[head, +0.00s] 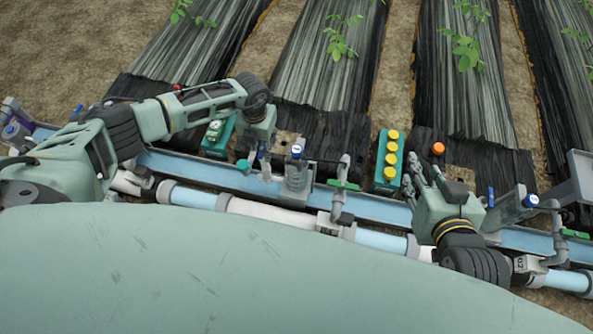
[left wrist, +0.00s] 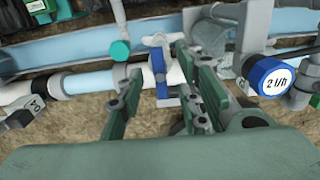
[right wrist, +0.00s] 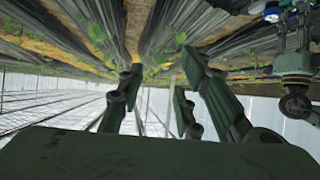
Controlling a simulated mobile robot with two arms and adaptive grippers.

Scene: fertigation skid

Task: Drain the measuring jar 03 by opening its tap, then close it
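My left gripper (head: 263,172) is open and empty over the rail, beside a grey fitting with a blue-rimmed dial (head: 297,151). In the left wrist view the dial (left wrist: 270,80) reads 2 l/h. A tap with a blue lever (left wrist: 158,62) shows between the spread left fingers (left wrist: 160,95), beyond their tips; I cannot tell contact. A tag (left wrist: 22,117) lies on the pipe at left, not surely legible. No jar is surely readable as 03. My right gripper (head: 418,172) is open and empty above the rail at right; its fingers also show in the right wrist view (right wrist: 155,95).
A green box with yellow buttons (head: 388,160) and an orange button (head: 438,149) lie behind the rail. A green-handled valve (head: 343,185) stands right of the left gripper. A teal knob (left wrist: 120,50) is left of the blue lever. Planted beds (head: 320,50) lie beyond.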

